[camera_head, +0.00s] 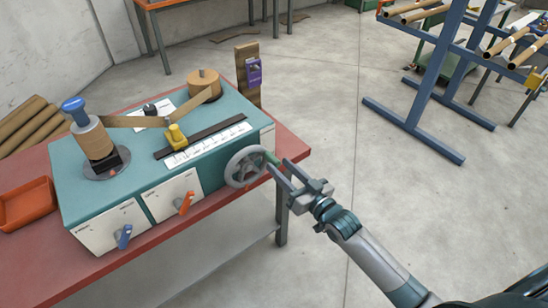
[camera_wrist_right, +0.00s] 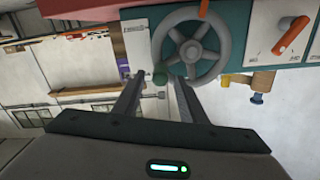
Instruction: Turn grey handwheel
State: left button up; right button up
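The grey handwheel (camera_head: 233,170) is a spoked wheel on the right end of the teal winder (camera_head: 75,190). It has a small green knob (camera_head: 271,158) near its rim. My right gripper (camera_head: 275,170) is at the wheel's right side, its two fingers apart and pointing at it. In the right wrist view the wheel (camera_wrist_right: 221,48) fills the upper middle. The knob (camera_wrist_right: 160,75) appears between the tips of the open right gripper (camera_wrist_right: 157,84); I cannot tell whether a finger touches it. My left gripper is out of view.
The winder stands on a red-topped table (camera_head: 290,146). It carries a blue-topped spool (camera_head: 95,140), a brown roll (camera_head: 204,84), and orange (camera_head: 185,204) and blue (camera_head: 124,236) levers. An orange tray (camera_head: 28,203) is at left. A blue rack (camera_head: 425,85) stands beyond open floor.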

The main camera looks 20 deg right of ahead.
jog(key=shift+p+x, duration=0.35)
jog(key=shift+x, duration=1.75)
grip_shut()
